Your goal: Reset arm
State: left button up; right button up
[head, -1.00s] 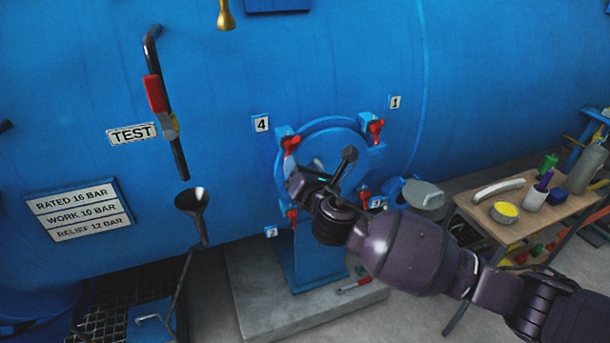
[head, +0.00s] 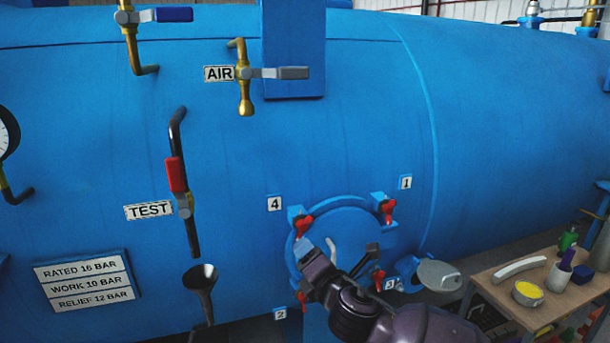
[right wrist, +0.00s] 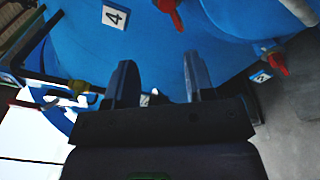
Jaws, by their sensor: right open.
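My right gripper (head: 312,262) is in front of the lower left part of the round blue hatch (head: 345,215) in the head view, and my arm hides much of the hatch's lower half. In the right wrist view its two dark fingers (right wrist: 160,80) stand apart with nothing seen between them. Whether it touches the hatch cannot be told. Red clamp handles sit around the hatch rim, one at the upper left (head: 304,225) and one at the upper right (head: 387,210). My left gripper is not in view.
The large blue vessel (head: 470,130) fills most of the head view. A red-handled test valve (head: 177,175) and a dark funnel (head: 201,278) are left of the hatch. A wooden table (head: 500,298) with several items stands at the right.

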jog(key=s+d+f+m+h+b, duration=0.15)
jog(key=s+d+f+m, duration=0.35)
jog(key=d+f+m, duration=0.5)
jog(key=s+d+f+m+h, duration=0.2)
jog(key=s+d+f+m, duration=0.35)
jog(key=m, duration=0.85)
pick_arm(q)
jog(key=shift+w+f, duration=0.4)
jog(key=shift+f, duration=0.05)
pick_arm(e)
jog(key=s+d+f+m+g+h, duration=0.2)
jog(key=s+d+f, duration=0.3)
jog(key=s+f, duration=0.2)
jog(key=s+d+f+m+g+h, duration=0.2)
jog(key=s+d+f, duration=0.3)
jog(key=s+f, duration=0.3)
jog(key=s, duration=0.4)
jog(key=shift+d+f+m+g, duration=0.15)
jog(key=shift+d+m+g, duration=0.15)
jog(key=shift+d, duration=0.05)
jog(key=shift+s, duration=0.1)
